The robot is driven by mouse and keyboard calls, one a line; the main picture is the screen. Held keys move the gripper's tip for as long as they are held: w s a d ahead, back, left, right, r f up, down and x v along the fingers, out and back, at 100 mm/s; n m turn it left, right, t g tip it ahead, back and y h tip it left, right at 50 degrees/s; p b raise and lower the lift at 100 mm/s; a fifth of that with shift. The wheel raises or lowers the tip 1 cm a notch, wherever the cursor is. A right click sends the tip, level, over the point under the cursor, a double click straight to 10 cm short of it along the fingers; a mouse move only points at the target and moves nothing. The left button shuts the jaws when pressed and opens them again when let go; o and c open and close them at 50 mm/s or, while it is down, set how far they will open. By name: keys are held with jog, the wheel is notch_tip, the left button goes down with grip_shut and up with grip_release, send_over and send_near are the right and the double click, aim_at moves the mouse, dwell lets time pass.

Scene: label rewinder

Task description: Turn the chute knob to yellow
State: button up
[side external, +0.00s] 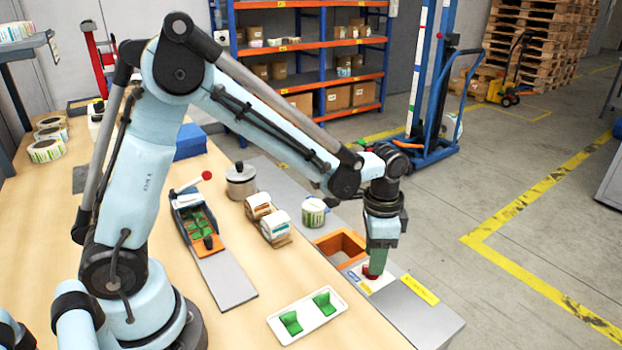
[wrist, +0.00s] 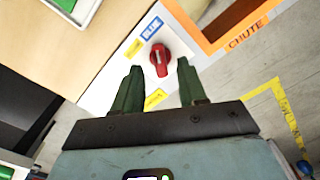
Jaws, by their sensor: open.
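The chute knob is a red knob (wrist: 160,58) with a pale pointer line, on a white plate (wrist: 122,72). A blue label (wrist: 152,28) sits above it and a yellow label (wrist: 155,99) below it in the wrist view. The pointer line runs roughly up and down; which end marks the setting I cannot tell. My gripper (wrist: 157,75) is open, with one green finger on each side of the knob; contact is not clear. In the side view my gripper (side external: 376,272) points down over the red knob (side external: 371,273), partly hiding it.
An orange-framed chute opening (side external: 341,246) lies beside the knob plate. A white tray with green pieces (side external: 307,313), label rolls (side external: 314,211), a lever device (side external: 199,221) and a lidded pot (side external: 240,182) stand on the bench. The grey strip to the right has a yellow label (side external: 419,289).

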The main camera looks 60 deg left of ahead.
jog(key=shift+f, duration=1.2)
jog(key=shift+c, duration=0.3)
grip_shut()
